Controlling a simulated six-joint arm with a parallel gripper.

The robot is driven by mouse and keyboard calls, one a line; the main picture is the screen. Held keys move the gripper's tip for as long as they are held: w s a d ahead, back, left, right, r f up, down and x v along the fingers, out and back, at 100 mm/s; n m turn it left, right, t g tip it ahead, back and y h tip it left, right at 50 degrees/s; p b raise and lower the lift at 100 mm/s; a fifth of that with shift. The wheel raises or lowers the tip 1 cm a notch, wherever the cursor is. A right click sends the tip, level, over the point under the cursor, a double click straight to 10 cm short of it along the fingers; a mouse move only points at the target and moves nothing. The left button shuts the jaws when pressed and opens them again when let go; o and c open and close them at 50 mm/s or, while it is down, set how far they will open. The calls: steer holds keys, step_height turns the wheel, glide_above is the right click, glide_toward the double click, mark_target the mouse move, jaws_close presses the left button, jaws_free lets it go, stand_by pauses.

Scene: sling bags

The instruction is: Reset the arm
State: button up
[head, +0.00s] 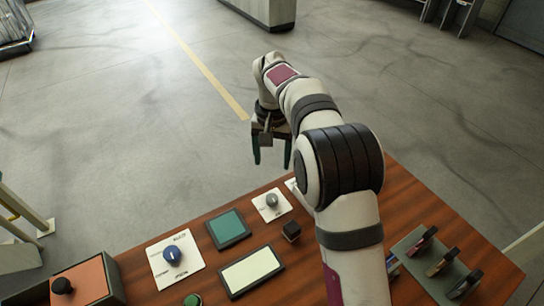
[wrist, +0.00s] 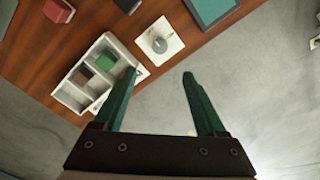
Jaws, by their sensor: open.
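My gripper (head: 272,158) is open and empty, with two dark green fingers. In the head view it hangs pointing down past the far edge of the wooden table (head: 188,223). The wrist view shows the gripper (wrist: 158,88) with its fingers spread wide and bare grey floor between them. The left finger overlaps the edge of a white divided tray (wrist: 68,92) in that view. My arm hides part of the table in the head view.
The table holds a blue knob panel (head: 174,260), a grey knob panel (head: 271,205), a teal pad (head: 228,228), a pale pad (head: 252,271), a dark cube (head: 291,231) and an orange-topped box (head: 85,283). The tray holds a green block (wrist: 107,61) and a brown block (wrist: 83,75). Open floor lies beyond.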

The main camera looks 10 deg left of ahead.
stand_by(0.3)
steer(key=s+d+r+m+y, duration=0.1)
steer(key=s+d+r+m, duration=0.1)
steer(key=s+d+r, duration=0.35)
steer(key=s+d+r+m, duration=0.1)
steer(key=s+d+r, duration=0.2)
steer(key=s+d, duration=0.55)
steer(key=s+d+f+m, duration=0.1)
steer(key=s+d+f, duration=0.1)
steer(key=s, duration=0.7)
steer(key=s+d+f+m, duration=0.1)
steer(key=s+d+f, duration=0.1)
steer(key=s, duration=0.7)
steer(key=shift+s+d+m+y, duration=0.15)
steer(key=shift+d+m+y, duration=0.1)
steer(key=shift+m+y, duration=0.15)
